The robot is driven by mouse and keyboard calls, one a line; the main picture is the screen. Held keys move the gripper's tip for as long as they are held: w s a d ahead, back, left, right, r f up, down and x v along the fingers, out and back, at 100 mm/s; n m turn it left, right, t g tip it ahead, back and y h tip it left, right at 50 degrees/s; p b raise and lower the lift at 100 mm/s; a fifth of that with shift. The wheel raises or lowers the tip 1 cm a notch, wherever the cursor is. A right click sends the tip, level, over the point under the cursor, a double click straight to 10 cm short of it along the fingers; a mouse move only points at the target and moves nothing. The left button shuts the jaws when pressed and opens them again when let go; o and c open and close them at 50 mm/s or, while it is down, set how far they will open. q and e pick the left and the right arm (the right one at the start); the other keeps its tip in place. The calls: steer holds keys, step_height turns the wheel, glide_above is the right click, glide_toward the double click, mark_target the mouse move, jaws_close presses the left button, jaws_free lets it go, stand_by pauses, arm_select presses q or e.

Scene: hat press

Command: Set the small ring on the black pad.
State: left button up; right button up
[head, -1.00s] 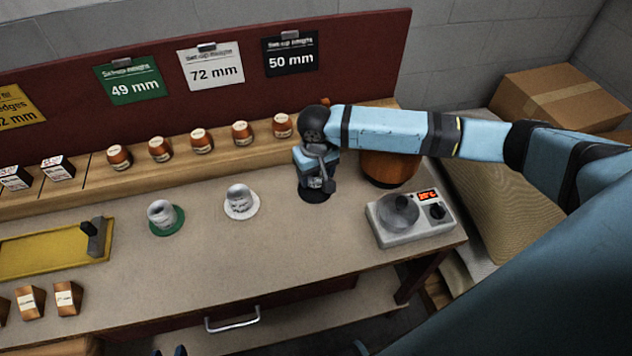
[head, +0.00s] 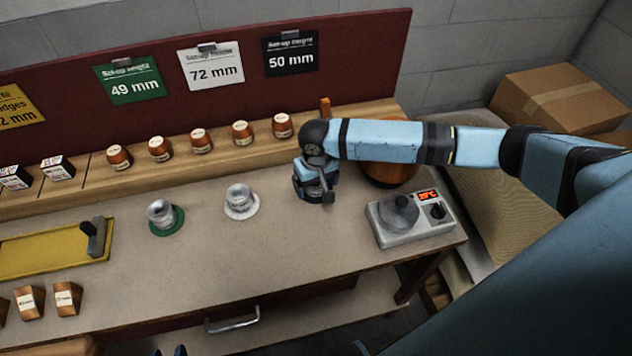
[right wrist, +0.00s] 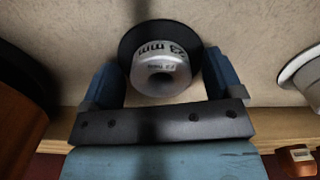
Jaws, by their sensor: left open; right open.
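My right gripper (head: 314,197) is low over the bench at the right end of the row of pads and hides most of what is below it in the head view. In the right wrist view, a silver round piece with a central hole and a "mm" label, seemingly the small ring (right wrist: 161,74), sits on the round black pad (right wrist: 130,45). The open fingers stand on either side of it; I cannot tell whether they touch it. My left gripper (head: 169,351) shows only as dark tips at the bottom edge, open.
Silver pieces stand on a green pad (head: 179,227) and a white pad (head: 254,211) to the left. A hotplate-like device (head: 392,238) is on the right, and a brown rounded object (head: 390,175) is behind the arm. Several small brown pots line the back ledge (head: 225,150).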

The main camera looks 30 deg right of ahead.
step_height(320, 180, up, 12)
steer(key=shift+r+p, duration=0.15)
steer(key=shift+p, duration=0.2)
stand_by(0.5)
